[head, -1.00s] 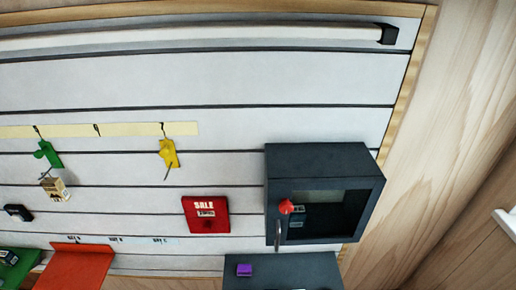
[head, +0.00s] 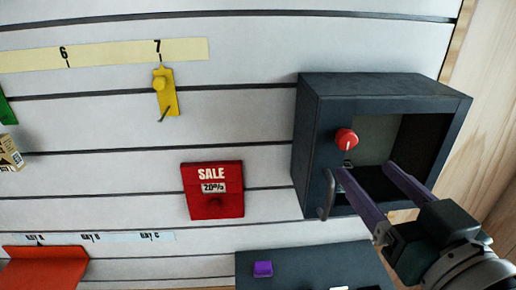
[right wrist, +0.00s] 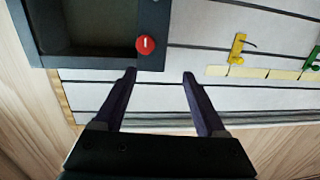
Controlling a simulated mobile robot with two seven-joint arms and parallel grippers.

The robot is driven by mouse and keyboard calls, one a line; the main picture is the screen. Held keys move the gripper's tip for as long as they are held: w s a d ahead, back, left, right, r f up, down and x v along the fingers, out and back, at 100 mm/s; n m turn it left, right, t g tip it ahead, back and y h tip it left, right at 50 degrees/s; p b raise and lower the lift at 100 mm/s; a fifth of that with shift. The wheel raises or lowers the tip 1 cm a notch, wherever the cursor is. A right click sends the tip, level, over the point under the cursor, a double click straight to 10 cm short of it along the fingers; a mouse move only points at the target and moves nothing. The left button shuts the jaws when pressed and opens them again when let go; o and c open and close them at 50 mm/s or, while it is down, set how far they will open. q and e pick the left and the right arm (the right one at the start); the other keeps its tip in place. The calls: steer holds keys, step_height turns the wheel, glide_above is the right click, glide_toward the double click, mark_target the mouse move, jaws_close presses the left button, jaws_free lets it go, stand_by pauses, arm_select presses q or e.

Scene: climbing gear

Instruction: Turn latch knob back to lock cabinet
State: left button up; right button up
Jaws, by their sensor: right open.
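The dark grey cabinet (head: 308,130) hangs on the slatted wall at the right of the head view. Its red round latch knob (head: 346,138) sits on the front, left of the window or opening, above a grey handle (head: 327,195). I cannot tell whether glass fills that opening. My right gripper (head: 367,170) is open and empty in front of the cabinet, its fingertips below and to the right of the knob. In the right wrist view the knob (right wrist: 145,45), with a white mark, lies just beyond the open fingertips (right wrist: 159,74), untouched. My left gripper is not in view.
A red SALE box (head: 212,190) is on the wall left of the cabinet. A dark ledge (head: 310,262) with a purple block (head: 263,268) lies below. A yellow piece (head: 165,92) hangs under the number 7. The wall between is clear.

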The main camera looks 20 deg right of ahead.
mark_target(349, 141)
steer(key=shift+m+h, duration=0.5)
steer(key=shift+h, duration=0.3)
steer(key=x, duration=0.3)
steer(key=d+x, duration=0.1)
steer(key=x, duration=0.3)
steer(key=f+x, duration=0.1)
steer(key=x, duration=0.2)
steer(key=shift+d+f, duration=0.1)
steer(key=shift+d, duration=0.3)
steer(key=shift+c, duration=0.2)
jaws_close()
